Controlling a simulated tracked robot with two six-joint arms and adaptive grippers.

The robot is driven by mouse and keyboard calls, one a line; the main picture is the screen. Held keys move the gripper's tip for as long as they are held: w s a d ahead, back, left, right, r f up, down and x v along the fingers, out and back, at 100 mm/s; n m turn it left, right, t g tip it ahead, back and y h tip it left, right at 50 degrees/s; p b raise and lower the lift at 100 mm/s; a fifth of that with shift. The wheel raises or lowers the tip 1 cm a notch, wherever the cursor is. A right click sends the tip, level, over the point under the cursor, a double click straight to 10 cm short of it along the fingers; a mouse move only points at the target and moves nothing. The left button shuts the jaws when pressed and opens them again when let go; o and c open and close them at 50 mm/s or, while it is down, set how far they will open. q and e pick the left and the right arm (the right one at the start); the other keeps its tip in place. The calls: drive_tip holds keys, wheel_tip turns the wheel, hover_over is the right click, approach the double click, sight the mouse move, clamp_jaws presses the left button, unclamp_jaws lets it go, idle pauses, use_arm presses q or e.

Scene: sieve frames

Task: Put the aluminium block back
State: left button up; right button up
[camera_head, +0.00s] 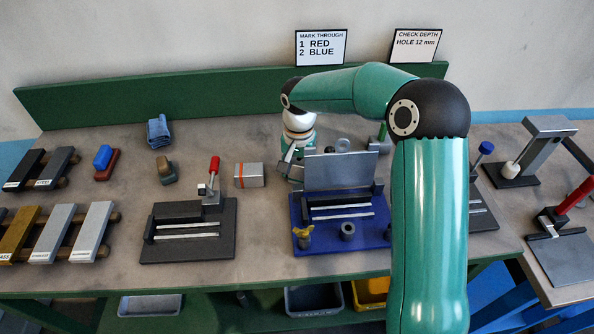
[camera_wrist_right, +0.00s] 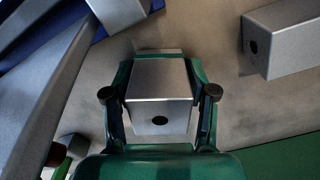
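A grey metal block (camera_wrist_right: 160,95) with a dark hole in its end sits between the two green fingers of my right gripper (camera_wrist_right: 160,88). The fingers lie against its sides, closed on it. I cannot tell if the block touches the table. In the head view my right gripper (camera_head: 291,167) is low beside the blue fixture (camera_head: 318,240), mostly hidden by its wrist. A second metal block (camera_head: 249,175) with an orange stripe lies on the table to its left. A similar grey block with a hole (camera_wrist_right: 282,42) shows at the right in the wrist view. My left gripper is not in view.
Racks of labelled bars (camera_head: 92,228) stand at the far left. A dark fixture with a red-handled clamp (camera_head: 190,248) is left of the blue one. An upright metal plate (camera_head: 340,171) stands on the blue fixture. The green back board (camera_head: 180,97) runs behind.

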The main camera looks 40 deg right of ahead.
sight(299, 160)
wheel_tip(299, 160, up, 12)
drive_tip(key=shift+r, duration=0.2)
idle(0.4)
